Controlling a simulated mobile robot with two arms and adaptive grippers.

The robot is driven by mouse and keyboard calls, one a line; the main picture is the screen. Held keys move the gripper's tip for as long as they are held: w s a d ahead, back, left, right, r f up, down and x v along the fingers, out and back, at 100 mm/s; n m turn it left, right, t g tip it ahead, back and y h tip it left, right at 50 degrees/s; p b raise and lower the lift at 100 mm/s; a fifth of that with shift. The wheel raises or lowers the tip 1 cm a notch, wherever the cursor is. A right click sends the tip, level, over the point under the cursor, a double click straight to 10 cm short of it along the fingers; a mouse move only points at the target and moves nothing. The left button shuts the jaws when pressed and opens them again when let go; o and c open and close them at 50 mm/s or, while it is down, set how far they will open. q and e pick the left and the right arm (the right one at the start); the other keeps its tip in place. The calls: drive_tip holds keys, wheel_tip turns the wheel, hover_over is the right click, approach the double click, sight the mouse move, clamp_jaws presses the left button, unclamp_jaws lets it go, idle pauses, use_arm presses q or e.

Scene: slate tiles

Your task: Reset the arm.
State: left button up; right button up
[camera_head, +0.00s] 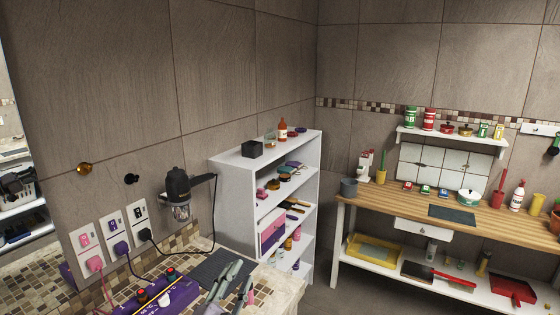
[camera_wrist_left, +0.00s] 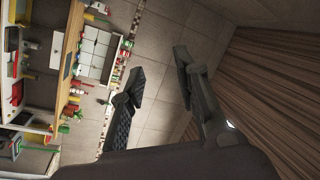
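My right gripper is in neither view.
A white shelf unit (camera_head: 235,178) with small items stands beyond. A wooden workbench (camera_head: 400,203) is at the right. Floor between them looks clear.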

use_arm(q)
drive_tip(key=s+a+f+n+g+y, duration=0.45)
drive_tip(key=s+a+f+n, duration=0.2)
drive_tip(key=f, duration=0.35)
drive_tip(key=s+a+f+n+g, duration=0.3)
drive_tip(key=s+f+g, duration=0.35)
drive_tip(key=s, duration=0.65)
drive_tip(key=s+a+f+n+g, duration=0.2)
drive_tip(key=s+f+g, duration=0.3)
drive_tip(key=s+f, duration=0.5)
drive_tip(key=s+f+b, duration=0.3)
drive_tip(key=f+b, duration=0.3)
drive_tip(key=f, duration=2.3)
drive_tip(key=s+a+f+g+b, duration=0.2)
drive_tip(key=s+a+f+b, duration=0.1)
drive_tip(key=s+f, duration=1.4)
wheel_tip(320, 180, down, 4)
drive_tip(key=shift+r+y+b, duration=0.15)
drive_tip(key=shift+y+b, duration=0.3)
drive_tip(key=shift+b, duration=0.1)
